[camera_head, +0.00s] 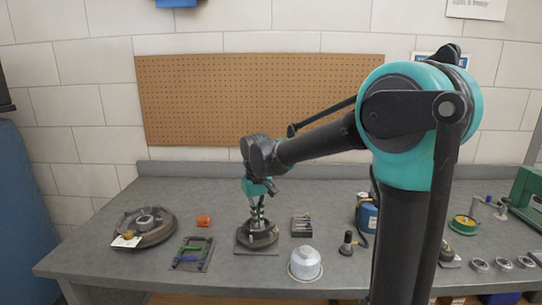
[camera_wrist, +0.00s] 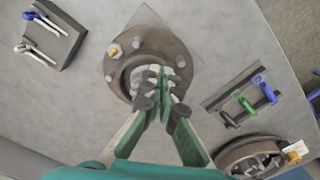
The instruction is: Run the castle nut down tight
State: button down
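The dark round hub (camera_head: 257,236) stands on a thin square plate near the middle of the bench. In the wrist view the hub (camera_wrist: 119,72) shows a ring of studs, one of them brass-coloured. My gripper (camera_head: 257,222) points straight down at the hub's centre. In the wrist view my gripper (camera_wrist: 161,74) has its fingertips close together over the centre, with light grey metal around them. The castle nut cannot be made out; the fingers cover the spot. Whether they grip it does not show.
A dark block with handled tools (camera_head: 301,227) stands right of the hub. A rack of green and blue tools (camera_head: 193,254), an orange piece (camera_head: 204,220) and a large drum (camera_head: 146,228) lie left. A silver cap (camera_head: 305,263) is in front; a blue can (camera_head: 367,216) stands right.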

jog(key=shift+s, duration=0.1)
jog(key=shift+s, duration=0.25)
notch_tip(320, 180, up, 6)
dwell(0.4)
jog(key=shift+w+d+f, duration=0.3)
jog(key=shift+d+f, duration=0.15)
jog(key=shift+f, duration=0.55)
jog(key=shift+w+d+f, duration=0.35)
jog(key=shift+d+f, duration=0.05)
jog(key=shift+f, duration=0.6)
jog(key=shift+w+d+f, duration=0.3)
jog(key=shift+d+f, duration=0.15)
jog(key=shift+f, duration=0.55)
jog(key=shift+a, duration=0.15)
